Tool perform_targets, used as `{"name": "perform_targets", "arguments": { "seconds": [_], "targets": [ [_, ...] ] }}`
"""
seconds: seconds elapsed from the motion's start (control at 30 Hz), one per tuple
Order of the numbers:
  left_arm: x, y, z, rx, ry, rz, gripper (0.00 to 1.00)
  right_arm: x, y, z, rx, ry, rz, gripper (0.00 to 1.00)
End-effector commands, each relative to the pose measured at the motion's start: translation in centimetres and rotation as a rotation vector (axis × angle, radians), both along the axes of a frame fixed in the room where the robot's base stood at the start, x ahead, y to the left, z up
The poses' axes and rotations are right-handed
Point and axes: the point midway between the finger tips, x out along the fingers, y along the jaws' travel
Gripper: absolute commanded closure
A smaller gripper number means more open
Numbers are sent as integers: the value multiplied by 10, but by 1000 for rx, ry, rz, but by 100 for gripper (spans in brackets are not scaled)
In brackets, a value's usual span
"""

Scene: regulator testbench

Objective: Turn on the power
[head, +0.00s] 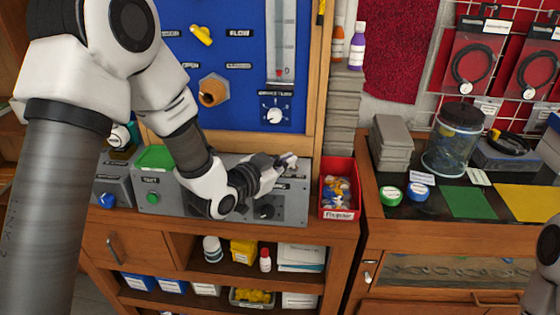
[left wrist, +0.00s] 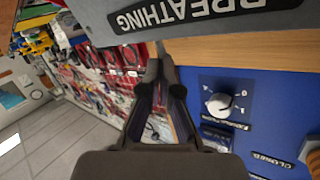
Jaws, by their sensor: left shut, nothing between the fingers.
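A grey control box (head: 160,200) stands on the wooden bench below the blue panel. It has a green button (head: 152,197) at its left and a dark knob (head: 265,211) at its right. My left gripper (head: 288,160) is shut and empty at the upper right of the box; I cannot tell whether it touches it. The arm and gripper cover part of the box front, and I cannot make out a power switch. In the left wrist view the closed fingers (left wrist: 158,85) are below a grey face (left wrist: 190,10) labelled "BREATHING". My right gripper is out of view.
A red bin (head: 338,212) of small parts stands just right of the box. The blue panel (head: 235,50) behind carries a white dial (head: 275,115) and a yellow valve (head: 201,35). A second bench with a jar (head: 455,140) is at the right.

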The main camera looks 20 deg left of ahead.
Motion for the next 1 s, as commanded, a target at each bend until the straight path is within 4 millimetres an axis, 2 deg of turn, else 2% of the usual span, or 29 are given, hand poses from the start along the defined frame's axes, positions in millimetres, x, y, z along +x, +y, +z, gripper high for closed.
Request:
{"name": "perform_targets", "arguments": {
  "seconds": [0.5,0.73,1.0],
  "targets": [
    [3,-9,4,198,56,0,100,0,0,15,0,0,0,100],
    [2,-8,3,191,55,1,100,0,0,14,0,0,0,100],
    [2,-8,16,190,55,1,100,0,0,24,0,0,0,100]
  ]
}}
